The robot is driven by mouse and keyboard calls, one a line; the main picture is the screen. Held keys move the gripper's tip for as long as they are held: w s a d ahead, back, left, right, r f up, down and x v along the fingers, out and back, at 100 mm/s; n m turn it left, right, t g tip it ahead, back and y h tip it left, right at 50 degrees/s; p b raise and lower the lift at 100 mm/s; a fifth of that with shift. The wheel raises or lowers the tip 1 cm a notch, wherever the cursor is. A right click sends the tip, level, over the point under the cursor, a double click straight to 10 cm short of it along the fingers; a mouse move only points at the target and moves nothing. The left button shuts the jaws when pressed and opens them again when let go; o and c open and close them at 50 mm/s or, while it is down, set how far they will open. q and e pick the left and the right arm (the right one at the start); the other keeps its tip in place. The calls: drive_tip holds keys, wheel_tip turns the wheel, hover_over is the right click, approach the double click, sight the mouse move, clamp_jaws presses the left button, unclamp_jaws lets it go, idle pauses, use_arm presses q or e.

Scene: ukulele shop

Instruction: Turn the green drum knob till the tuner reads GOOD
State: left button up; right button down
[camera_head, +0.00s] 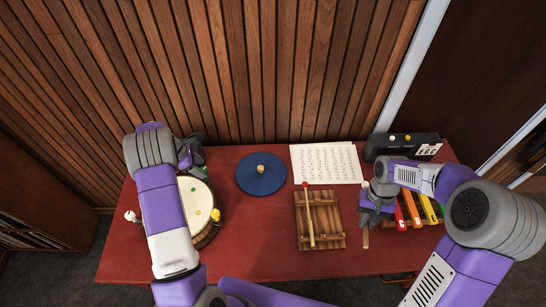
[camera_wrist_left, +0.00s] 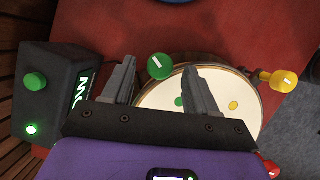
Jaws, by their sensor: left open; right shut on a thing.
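The round drum (camera_head: 152,211) stands at the left end of the table, partly hidden by my left arm; its pale head also shows in the left wrist view (camera_wrist_left: 215,118). The green drum knob (camera_wrist_left: 160,67) is on its rim. My left gripper (camera_wrist_left: 159,66) is open, a fingertip on either side of the knob with gaps showing. In the head view my left gripper (camera_head: 198,157) is at the drum's far edge. My right gripper (camera_head: 374,203) is shut on a wooden piece (camera_head: 366,239), at the xylophone's left.
A yellow knob (camera_wrist_left: 285,80) and a red knob (camera_wrist_left: 271,168) are also on the drum. A blue round mat (camera_head: 248,178), a sheet (camera_head: 327,163), a wooden board (camera_head: 328,218) with a red-tipped stick, a xylophone (camera_head: 428,209) and a black box (camera_head: 390,148) share the red table.

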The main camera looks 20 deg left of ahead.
use_arm(q)
drive_tip(key=shift+x, duration=0.8)
use_arm(e)
drive_tip(key=shift+s, duration=0.1)
use_arm(q)
drive_tip(key=shift+f, duration=0.2)
drive_tip(key=c, duration=1)
drive_tip(key=shift+c, duration=0.2)
drive_tip(key=shift+m, duration=0.3)
use_arm(e)
drive_tip(key=shift+f, duration=0.15)
